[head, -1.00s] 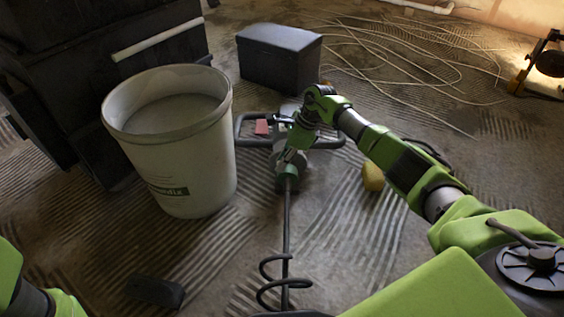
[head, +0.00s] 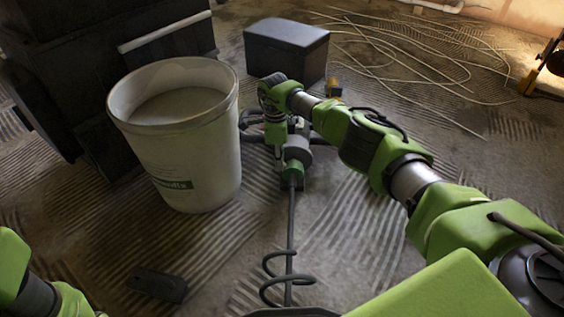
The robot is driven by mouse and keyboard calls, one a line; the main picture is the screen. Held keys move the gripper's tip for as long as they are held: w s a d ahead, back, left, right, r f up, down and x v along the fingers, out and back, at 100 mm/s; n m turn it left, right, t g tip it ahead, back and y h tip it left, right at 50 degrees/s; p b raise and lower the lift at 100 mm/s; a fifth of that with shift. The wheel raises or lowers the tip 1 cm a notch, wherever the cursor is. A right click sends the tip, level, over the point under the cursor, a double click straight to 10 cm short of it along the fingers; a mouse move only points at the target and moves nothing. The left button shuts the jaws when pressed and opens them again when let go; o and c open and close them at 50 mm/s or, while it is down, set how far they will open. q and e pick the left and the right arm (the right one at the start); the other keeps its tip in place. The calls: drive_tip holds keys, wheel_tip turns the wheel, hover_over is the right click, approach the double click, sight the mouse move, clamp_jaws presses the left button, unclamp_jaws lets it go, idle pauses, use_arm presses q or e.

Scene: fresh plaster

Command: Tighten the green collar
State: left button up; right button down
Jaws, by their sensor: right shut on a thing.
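The green collar (head: 292,169) sits on the lower end of the mixer (head: 298,150), just above the dark shaft (head: 291,225) with its spiral paddle. The mixer lies on the floor, and my right arm hides much of its body and handles. My right gripper (head: 283,161) reaches down from above, at the upper left of the collar, and is shut on it; its fingertips are small and partly hidden. My left gripper is out of view; only part of my left arm shows at the lower left.
A white bucket (head: 186,165) of grey material stands close to the left of the mixer. A dark box (head: 283,55) is behind it. A small dark block (head: 156,283) lies in front. Loose cable (head: 430,60) spreads at the back right. Ridged floor is clear between the block and shaft.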

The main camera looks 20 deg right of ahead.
drive_tip(key=c, duration=2)
unclamp_jaws()
drive_tip(key=shift+a, duration=0.1)
drive_tip(key=shift+c, duration=0.2)
wheel_tip(320, 180, up, 10)
